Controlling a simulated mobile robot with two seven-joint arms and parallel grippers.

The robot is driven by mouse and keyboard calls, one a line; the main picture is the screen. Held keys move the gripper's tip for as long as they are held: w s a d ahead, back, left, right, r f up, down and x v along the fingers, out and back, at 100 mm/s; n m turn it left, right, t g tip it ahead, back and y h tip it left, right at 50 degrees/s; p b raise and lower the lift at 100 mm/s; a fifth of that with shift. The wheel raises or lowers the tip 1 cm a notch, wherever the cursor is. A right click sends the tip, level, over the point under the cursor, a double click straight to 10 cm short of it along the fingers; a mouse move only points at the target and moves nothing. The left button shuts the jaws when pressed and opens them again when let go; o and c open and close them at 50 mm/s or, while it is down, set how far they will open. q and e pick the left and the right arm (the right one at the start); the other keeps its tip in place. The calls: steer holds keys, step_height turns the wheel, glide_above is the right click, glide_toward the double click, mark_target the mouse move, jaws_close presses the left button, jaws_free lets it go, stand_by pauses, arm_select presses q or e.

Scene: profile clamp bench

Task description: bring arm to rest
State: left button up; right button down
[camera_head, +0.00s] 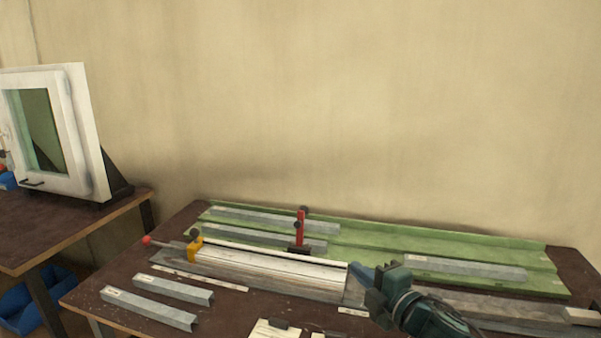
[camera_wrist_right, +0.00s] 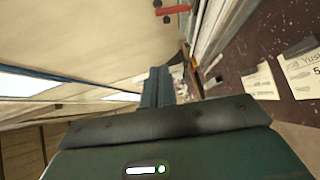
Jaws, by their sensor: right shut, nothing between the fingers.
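My right gripper (camera_head: 362,271) is in the head view at the right end of the white profile (camera_head: 280,268), its fingers pointing left. Its fingers are shut and empty. In the right wrist view the closed fingers (camera_wrist_right: 157,87) stand upright in the middle with nothing between them. Whether the fingertips touch the white profile I cannot tell. My left gripper is not in view.
The bench (camera_head: 100,297) carries a green tray (camera_head: 400,240) with grey profiles, a red clamp (camera_head: 300,228), an orange clamp (camera_head: 195,247) and loose profiles (camera_head: 150,308) at the front left. A window frame (camera_head: 82,130) stands on another table (camera_head: 60,225). Air above the bench is free.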

steer(key=s+a+f+m+g, duration=0.1)
steer(key=s+a+f+m, duration=0.2)
steer(key=s+f+m, duration=0.45)
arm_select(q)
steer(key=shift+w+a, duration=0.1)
arm_select(e)
steer(key=s+d+f+m+g+h, duration=0.1)
steer(key=s+d+f+m+h, duration=0.1)
steer(key=s+f+m, duration=0.4)
steer(key=s+d+f+m+g+h, duration=0.2)
steer(key=s+f+m, duration=0.4)
steer(key=s+f, duration=0.6)
steer(key=s+d+h, duration=0.1)
steer(key=s, duration=0.1)
steer(key=shift+s+d+m, duration=0.25)
steer(key=shift+s+m, duration=0.1)
steer(key=shift+s, duration=0.05)
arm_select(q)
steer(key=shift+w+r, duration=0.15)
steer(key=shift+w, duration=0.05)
arm_select(e)
steer(key=shift+r, duration=0.1)
